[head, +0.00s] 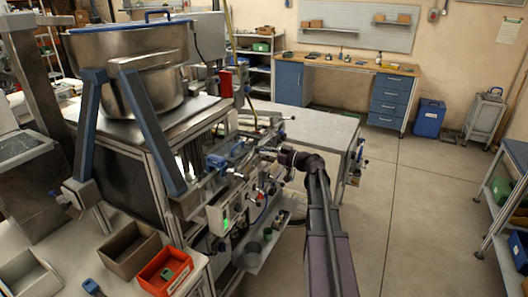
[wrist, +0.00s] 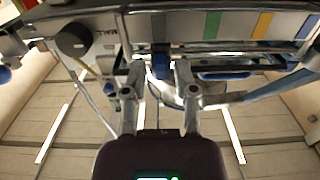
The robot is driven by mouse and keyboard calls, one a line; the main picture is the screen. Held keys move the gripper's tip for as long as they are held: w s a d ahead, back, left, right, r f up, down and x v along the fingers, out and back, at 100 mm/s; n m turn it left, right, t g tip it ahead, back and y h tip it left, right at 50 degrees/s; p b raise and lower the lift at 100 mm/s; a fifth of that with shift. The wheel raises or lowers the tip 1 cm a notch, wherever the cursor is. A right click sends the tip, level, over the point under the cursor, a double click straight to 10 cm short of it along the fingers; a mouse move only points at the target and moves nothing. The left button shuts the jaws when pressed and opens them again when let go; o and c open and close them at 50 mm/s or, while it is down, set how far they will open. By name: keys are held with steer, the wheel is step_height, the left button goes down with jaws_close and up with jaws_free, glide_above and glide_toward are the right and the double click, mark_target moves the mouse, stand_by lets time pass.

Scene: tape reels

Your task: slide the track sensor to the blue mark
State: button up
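The track (wrist: 232,45) runs across the top of the wrist view, under a panel with coloured marks. The marks include a green one (wrist: 212,25), a yellow one (wrist: 262,25) and a blue mark (wrist: 304,28) at the far right. A small dark-blue block, which looks like the track sensor (wrist: 161,65), sits left of these marks. My gripper (wrist: 159,75) is open, with one finger on each side of the block and gaps visible between. In the head view my gripper (head: 268,153) is at the machine's side; its fingers are too small to read there.
A dark round knob (wrist: 73,40) is left of my gripper in the wrist view. A large steel bowl (head: 130,75) stands on the machine. A grey table (head: 310,125) is behind my arm. Open floor (head: 410,210) lies to the right.

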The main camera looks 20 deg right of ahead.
steer(key=shift+x, duration=0.8)
jaws_close()
steer(key=shift+s+a, duration=0.1)
